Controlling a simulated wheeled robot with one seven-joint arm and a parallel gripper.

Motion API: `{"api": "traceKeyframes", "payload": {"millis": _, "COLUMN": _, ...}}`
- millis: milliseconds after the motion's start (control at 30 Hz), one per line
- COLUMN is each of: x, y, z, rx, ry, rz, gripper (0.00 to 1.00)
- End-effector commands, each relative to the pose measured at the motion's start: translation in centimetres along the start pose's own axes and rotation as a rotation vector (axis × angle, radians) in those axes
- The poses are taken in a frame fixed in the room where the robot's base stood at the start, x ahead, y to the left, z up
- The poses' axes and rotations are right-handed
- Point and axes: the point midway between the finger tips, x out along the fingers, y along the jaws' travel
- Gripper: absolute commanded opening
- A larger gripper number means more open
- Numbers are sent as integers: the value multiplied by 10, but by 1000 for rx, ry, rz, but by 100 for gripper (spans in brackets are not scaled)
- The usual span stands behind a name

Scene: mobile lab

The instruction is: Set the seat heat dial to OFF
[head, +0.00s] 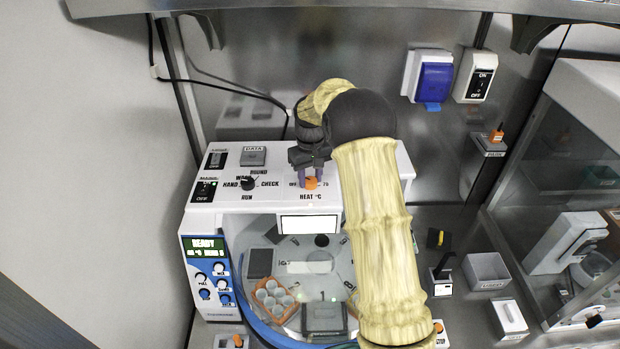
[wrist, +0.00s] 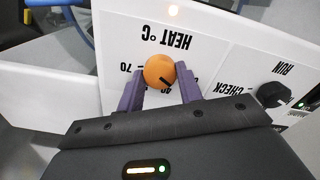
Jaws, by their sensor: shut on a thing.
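The heat dial is an orange round knob (head: 311,183) on the white panel of the machine, above the printed words HEAT °C. OFF is printed to its left and 70 to its right in the head view. My gripper (head: 309,174) reaches down from above with its purple fingers around the knob. In the wrist view the orange knob (wrist: 159,69) sits between the two purple fingertips (wrist: 159,84), and the gripper is shut on it. A dark pointer line on the knob points to the lower right there, where the panel prints are upside down. The OFF print is hidden there.
A black dial (head: 249,183) with WARM, HAND, CHECK and RUN prints sits left of the knob. A rocker switch (head: 204,190) and a display reading READY (head: 204,245) are further left. A blue-covered wall box (head: 433,82) and an ON/OFF switch (head: 479,77) hang behind.

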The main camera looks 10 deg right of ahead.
Motion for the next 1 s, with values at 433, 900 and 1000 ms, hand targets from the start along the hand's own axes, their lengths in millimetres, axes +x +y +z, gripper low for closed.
{"api": "traceKeyframes", "payload": {"millis": 433, "x": -3, "y": 0, "z": -2, "rx": -260, "ry": 10, "rz": 3, "gripper": 13}}
{"api": "traceKeyframes", "payload": {"millis": 900, "x": -4, "y": -1, "z": -3, "rx": -292, "ry": 11, "rz": 4, "gripper": 13}}
{"api": "traceKeyframes", "payload": {"millis": 1000, "x": -4, "y": -1, "z": -3, "rx": -292, "ry": 12, "rz": 4, "gripper": 43}}
